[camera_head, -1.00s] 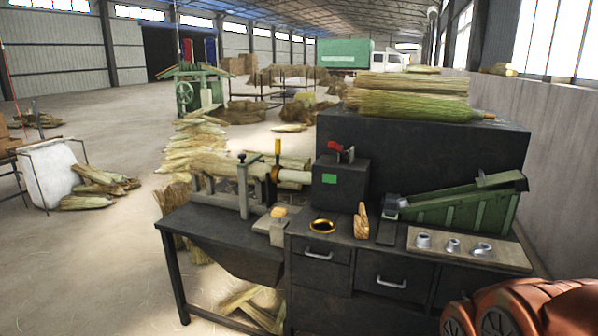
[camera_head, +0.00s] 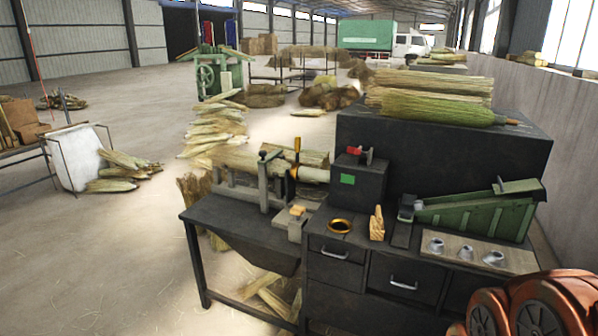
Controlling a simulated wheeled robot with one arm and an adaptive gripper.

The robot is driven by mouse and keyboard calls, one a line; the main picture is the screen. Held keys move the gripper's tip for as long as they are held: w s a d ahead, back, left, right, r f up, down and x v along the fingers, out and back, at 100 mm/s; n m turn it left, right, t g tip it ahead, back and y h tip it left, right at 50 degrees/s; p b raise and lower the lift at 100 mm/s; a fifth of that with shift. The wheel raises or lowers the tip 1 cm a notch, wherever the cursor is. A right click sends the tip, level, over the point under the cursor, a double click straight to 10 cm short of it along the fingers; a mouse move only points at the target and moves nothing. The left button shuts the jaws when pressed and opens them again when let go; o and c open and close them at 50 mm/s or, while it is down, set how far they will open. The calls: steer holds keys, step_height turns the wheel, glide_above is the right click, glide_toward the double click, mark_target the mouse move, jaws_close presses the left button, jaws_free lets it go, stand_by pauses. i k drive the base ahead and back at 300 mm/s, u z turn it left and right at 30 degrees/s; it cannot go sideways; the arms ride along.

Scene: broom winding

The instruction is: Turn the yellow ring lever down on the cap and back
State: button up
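The yellow lever (camera_head: 297,145) stands upright on the winding machine, above a dark ring (camera_head: 292,183). The ring sits around the horizontal shaft, between a grey upright clamp (camera_head: 264,180) and a pale cylinder (camera_head: 315,175). I cannot tell for sure which part is the cap. The pale cylinder runs right toward a black box (camera_head: 360,185) with a green label and a red-handled switch (camera_head: 366,154) on top. My gripper is not in view, and nothing touches the lever.
The dark bench (camera_head: 325,268) carries a loose gold ring (camera_head: 340,226), a wooden piece (camera_head: 377,223), a green hopper (camera_head: 480,212) and a board (camera_head: 515,262) with metal parts. Brooms (camera_head: 440,105) lie on the black cabinet behind. The floor left of the bench (camera_head: 110,255) is largely clear.

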mark_target(294, 167)
steer(key=u, duration=0.6)
steer(key=i, duration=0.8)
steer(key=u, duration=0.85)
steer(key=i, duration=1.2)
steer(key=z, duration=0.3)
